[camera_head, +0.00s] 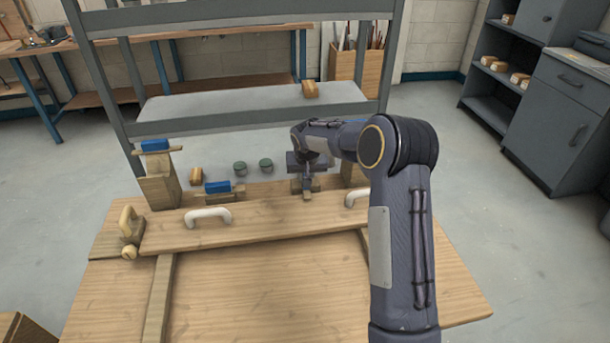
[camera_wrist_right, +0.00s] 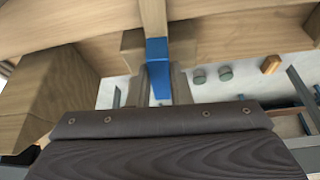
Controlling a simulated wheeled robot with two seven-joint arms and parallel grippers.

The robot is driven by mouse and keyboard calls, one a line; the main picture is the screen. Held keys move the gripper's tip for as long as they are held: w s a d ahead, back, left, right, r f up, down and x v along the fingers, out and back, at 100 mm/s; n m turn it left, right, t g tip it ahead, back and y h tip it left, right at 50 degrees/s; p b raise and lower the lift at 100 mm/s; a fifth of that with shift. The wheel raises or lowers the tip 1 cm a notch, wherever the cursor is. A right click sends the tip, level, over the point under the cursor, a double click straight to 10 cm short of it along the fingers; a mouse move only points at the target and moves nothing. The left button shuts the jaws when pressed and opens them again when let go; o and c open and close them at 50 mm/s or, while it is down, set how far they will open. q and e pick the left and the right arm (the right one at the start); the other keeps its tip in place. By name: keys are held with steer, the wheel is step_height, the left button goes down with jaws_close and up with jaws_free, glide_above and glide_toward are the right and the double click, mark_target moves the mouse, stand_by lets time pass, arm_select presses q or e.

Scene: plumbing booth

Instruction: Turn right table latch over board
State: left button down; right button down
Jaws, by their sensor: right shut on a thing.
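A wide wooden board (camera_head: 265,222) with a white handle (camera_head: 208,216) near its left end and another (camera_head: 355,196) near its right lies across the wooden table. My right gripper (camera_head: 306,186) is at the board's far edge, right of centre. In the right wrist view its grey fingers (camera_wrist_right: 163,88) are shut around the blue handle (camera_wrist_right: 158,72) of the right table latch. In the head view my gripper hides most of this latch, so its angle over the board is unclear. The left table latch (camera_head: 218,188) has a blue handle lying sideways. My left gripper is out of view.
A wooden post (camera_head: 158,186) topped by a blue-handled latch (camera_head: 154,145) stands at left; another post (camera_head: 352,174) is partly behind my arm. Two green pots (camera_head: 240,168) and (camera_head: 266,165) and a small block (camera_head: 196,176) sit behind. A grey rack frame (camera_head: 240,14) rises beyond.

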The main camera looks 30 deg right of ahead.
steer(key=c, duration=1.3)
jaws_free()
steer(key=shift+r, duration=0.1)
steer(key=v, duration=0.6)
steer(key=shift+v, duration=0.85)
